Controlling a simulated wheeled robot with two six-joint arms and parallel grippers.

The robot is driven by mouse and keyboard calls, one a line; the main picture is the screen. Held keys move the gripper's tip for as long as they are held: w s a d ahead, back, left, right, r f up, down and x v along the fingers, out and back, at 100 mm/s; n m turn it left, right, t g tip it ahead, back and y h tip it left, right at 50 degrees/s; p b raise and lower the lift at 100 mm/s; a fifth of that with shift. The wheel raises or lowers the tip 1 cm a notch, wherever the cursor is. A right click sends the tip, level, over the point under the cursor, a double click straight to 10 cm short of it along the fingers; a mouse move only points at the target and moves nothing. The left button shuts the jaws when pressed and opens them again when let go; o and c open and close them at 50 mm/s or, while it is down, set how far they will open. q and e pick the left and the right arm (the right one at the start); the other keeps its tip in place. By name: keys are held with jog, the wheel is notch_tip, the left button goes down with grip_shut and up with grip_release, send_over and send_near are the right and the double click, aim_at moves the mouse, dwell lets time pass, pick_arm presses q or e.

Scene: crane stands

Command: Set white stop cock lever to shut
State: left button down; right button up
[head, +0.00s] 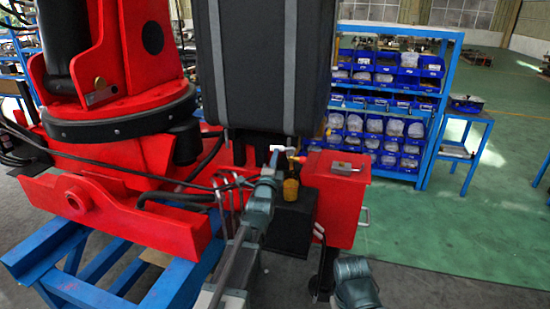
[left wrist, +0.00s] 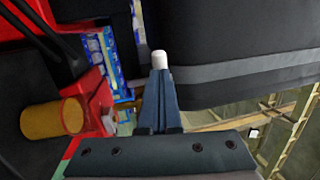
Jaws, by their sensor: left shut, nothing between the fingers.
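The white stop cock lever (head: 277,148) shows as a small pale piece just below the big dark box, beside a small red part. In the left wrist view its white end (left wrist: 159,58) stands right at the tips of my left gripper (left wrist: 159,75). The fingers are together with nothing between them. Whether they touch the lever I cannot tell. In the head view my left gripper (head: 278,163) reaches up to the lever from below. The valve body is mostly hidden. A link of my right arm shows at the bottom; its gripper is out of view.
The dark box (head: 265,65) hangs close above the lever. An amber cylinder (head: 290,189) stands on a black block (head: 291,225), beside a red tank (head: 338,180). Black hoses run at left near the red crane base (head: 115,205). Green floor at right is open.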

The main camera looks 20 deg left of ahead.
pick_arm(q)
jog(key=shift+w+a+r, duration=0.25)
jog(key=shift+w+r, duration=0.05)
jog(key=shift+w, duration=0.3)
pick_arm(e)
jog(key=shift+w+a+r, duration=0.15)
jog(key=shift+r, duration=0.05)
